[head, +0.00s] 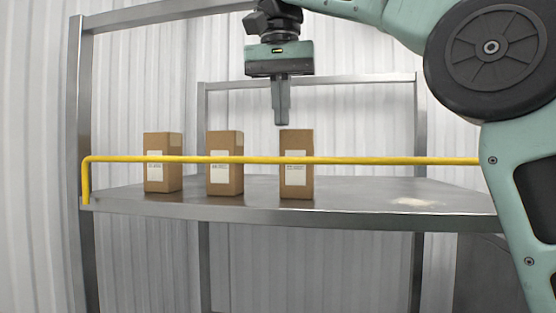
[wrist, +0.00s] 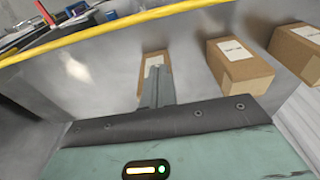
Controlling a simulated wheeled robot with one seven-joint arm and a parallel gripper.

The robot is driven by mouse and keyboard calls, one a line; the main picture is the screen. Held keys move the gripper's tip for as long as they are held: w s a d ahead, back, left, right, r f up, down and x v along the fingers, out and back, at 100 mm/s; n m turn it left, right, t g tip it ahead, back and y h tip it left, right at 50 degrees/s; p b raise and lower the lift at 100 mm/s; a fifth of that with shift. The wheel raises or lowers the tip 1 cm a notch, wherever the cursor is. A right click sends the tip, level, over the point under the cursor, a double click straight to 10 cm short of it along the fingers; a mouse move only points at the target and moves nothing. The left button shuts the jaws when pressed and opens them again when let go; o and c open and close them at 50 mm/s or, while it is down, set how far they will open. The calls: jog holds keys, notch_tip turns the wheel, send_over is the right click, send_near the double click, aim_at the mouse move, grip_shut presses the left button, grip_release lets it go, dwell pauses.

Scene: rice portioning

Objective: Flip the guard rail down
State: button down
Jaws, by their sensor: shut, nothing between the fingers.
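The yellow guard rail (head: 400,160) runs level across the front of the metal shelf (head: 250,216), raised above its edge. Its left end bends down to the shelf's front corner. My gripper (head: 281,122) is shut and empty, pointing down above the rail and just over the right-hand box. In the wrist view the rail (wrist: 135,20) crosses the top of the picture, beyond the shut fingers (wrist: 156,72), with a gap between. The rail's right end is hidden behind my arm in the head view.
Three brown labelled boxes stand on the shelf behind the rail: left (head: 162,180), middle (head: 224,180) and right (head: 296,182). The right part of the shelf is clear apart from a bright patch. Metal posts (head: 76,110) frame the shelf. Assorted items (wrist: 75,12) lie beyond the rail.

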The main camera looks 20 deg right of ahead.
aim_at(268, 160)
jog(key=f, duration=0.2)
jog(key=f+b, duration=0.1)
jog(key=f, duration=0.4)
jog(key=shift+w+d+f, duration=0.1)
jog(key=shift+w+d, duration=0.25)
jog(key=s+a, duration=0.1)
jog(key=s+a+r+p, duration=0.1)
jog(key=shift+s, duration=0.3)
jog(key=shift+s+a+f, duration=0.1)
jog(key=shift+s+a, duration=0.1)
jog(key=shift+s, duration=0.1)
jog(key=shift+w, duration=0.1)
jog(key=shift+f, duration=0.1)
